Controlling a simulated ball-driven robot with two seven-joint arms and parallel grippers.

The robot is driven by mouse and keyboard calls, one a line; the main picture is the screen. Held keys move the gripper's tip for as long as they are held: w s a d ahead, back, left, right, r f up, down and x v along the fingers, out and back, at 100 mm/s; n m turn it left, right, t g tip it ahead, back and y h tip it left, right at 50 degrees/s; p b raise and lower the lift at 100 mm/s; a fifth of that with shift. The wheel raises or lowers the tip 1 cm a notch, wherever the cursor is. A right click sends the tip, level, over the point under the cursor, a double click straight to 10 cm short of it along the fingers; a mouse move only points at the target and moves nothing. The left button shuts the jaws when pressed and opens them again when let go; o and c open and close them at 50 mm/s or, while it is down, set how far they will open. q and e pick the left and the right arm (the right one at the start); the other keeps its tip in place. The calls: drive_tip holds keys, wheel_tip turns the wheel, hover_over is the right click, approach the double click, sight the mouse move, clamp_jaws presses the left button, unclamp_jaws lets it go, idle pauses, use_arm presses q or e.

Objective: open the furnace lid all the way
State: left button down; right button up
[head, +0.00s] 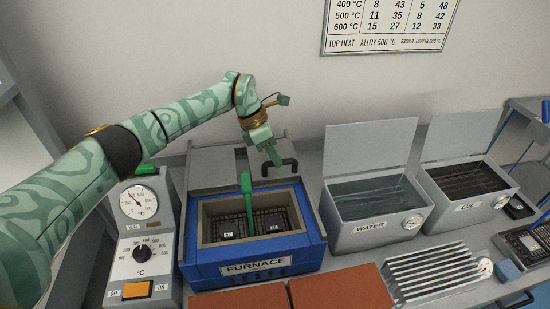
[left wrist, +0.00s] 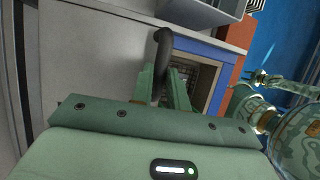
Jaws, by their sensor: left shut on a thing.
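The blue furnace (head: 310,246) stands in the middle of the bench with its chamber uncovered. Its grey lid (head: 213,170) lies flat behind the chamber; in the left wrist view it is the wide grey plate (left wrist: 90,60). My left gripper (head: 273,157) is shut on the black lid handle (head: 292,162), which rises between the fingers in the left wrist view (left wrist: 163,45). Inside the chamber two dark labelled blocks (head: 275,222) sit on a grid.
A control box with dials (head: 140,205) stands left of the furnace. Water (head: 375,238) and oil (head: 470,215) tanks with raised lids stand to the right. Reddish bricks (head: 340,290) and a metal rack (head: 432,270) lie in front. A wall closes off the back.

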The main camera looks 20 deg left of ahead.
use_arm(q)
drive_tip(key=c, duration=1.4)
unclamp_jaws()
drive_tip(key=shift+o, duration=0.2)
drive_tip(key=shift+r, duration=0.1)
drive_tip(key=p+v, duration=0.3)
drive_tip(key=v, duration=1.3)
